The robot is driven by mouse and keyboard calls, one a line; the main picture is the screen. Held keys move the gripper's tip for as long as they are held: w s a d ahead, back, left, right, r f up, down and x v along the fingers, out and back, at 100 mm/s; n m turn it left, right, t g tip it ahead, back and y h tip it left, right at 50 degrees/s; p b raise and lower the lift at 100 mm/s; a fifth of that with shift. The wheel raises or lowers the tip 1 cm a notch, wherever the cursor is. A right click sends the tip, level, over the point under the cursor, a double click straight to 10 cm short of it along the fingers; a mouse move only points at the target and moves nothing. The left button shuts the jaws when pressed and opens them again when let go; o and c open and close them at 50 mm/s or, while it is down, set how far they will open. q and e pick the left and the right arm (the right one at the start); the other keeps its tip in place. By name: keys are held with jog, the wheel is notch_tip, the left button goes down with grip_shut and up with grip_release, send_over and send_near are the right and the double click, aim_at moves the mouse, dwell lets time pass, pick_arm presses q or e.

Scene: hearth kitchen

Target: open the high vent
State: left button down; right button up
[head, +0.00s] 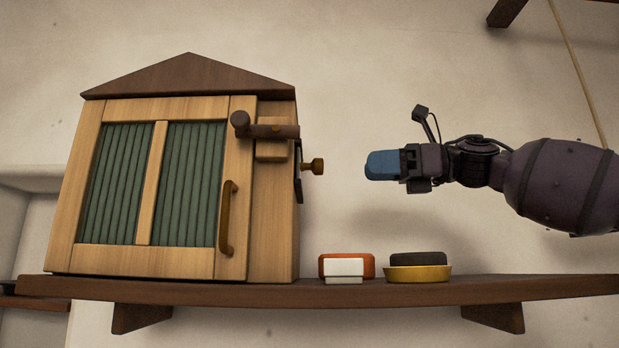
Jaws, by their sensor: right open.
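A wooden cabinet (165,260) with a dark gabled roof stands on a shelf. Its green slatted door (145,190) looks closed, and a dark turn latch (272,131) lies level across the door's right edge. A brass handle (227,218) is on the door. A dark plate (298,170) with a brass knob (313,167) sits on the cabinet's right side, seen edge-on; I cannot tell for certain that this is the vent. My right gripper (383,165) is open, blue-tipped, and to the right of the knob at about its height, apart from it. My left gripper is out of view.
The dark shelf (420,291) also carries an orange dish with a white block (343,267) and a yellow dish (420,273) with a dark block (417,259), both below my right gripper. The wall space between knob and gripper is clear.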

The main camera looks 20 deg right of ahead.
aim_at(319, 166)
jog(key=p+x, duration=0.1)
jog(key=x, duration=0.6)
jog(key=p+x, duration=0.1)
jog(key=x, duration=0.2)
jog(key=shift+s+a+r+p, duration=0.2)
jog(key=shift+s+a+p, duration=0.1)
jog(key=shift+p, duration=0.05)
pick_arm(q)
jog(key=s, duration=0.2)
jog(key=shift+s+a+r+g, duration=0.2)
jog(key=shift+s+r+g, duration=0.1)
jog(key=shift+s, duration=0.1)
pick_arm(e)
jog(key=shift+c, duration=0.5)
grip_shut()
